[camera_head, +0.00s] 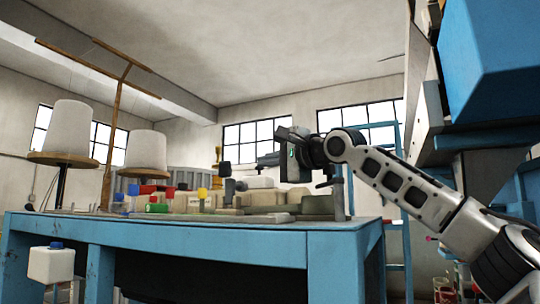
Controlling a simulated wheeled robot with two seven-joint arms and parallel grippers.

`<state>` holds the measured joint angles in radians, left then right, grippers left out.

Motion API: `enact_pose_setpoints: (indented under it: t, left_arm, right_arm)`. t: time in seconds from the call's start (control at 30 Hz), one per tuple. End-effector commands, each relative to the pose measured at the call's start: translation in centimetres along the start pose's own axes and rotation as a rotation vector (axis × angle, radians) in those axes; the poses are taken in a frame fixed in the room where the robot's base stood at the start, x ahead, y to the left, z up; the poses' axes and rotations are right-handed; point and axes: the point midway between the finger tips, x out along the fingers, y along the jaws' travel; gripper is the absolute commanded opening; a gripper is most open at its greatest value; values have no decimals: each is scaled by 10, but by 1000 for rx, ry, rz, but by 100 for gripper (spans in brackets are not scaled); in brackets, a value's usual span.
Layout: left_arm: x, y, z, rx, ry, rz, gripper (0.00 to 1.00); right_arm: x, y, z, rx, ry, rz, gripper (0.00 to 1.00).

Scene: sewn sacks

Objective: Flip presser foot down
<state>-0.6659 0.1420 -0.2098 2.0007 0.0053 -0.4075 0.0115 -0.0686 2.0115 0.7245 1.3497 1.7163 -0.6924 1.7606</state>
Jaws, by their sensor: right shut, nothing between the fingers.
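My right arm comes in from the right, and my right gripper (284,134) is held above the right part of the blue table (190,236), shut with nothing in it. Low pale machine parts (262,198) lie on the tabletop below and left of it, seen almost edge-on. I cannot make out the presser foot; it is too small or hidden behind the gripper and parts. I cannot tell whether the gripper touches anything. My left gripper is not in view.
Two white thread cones (146,150) stand on a wooden stand at the left. Small coloured caps (158,208) sit along the tabletop. A white bottle (51,265) with a blue cap is at the table's front left. A large blue box (505,60) overhangs the upper right.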

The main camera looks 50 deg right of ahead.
Motion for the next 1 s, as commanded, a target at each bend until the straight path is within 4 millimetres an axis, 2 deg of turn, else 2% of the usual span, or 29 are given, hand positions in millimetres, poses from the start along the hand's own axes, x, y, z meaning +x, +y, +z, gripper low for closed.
enact_pose_setpoints:
  t: [0.1,0.37,0.5,0.7,1.0]
  left_arm:
    - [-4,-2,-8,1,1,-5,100]
    - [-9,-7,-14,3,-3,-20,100]
    - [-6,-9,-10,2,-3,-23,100]
    - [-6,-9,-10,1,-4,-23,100]
    - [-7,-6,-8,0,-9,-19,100]
  right_arm:
    - [26,-3,0,-3,2,7,0]
    - [66,-2,0,-2,1,4,0]
    - [57,-1,18,-4,-2,-3,0]
    - [51,0,34,-3,0,-1,0]
    - [50,0,38,0,1,-1,0]
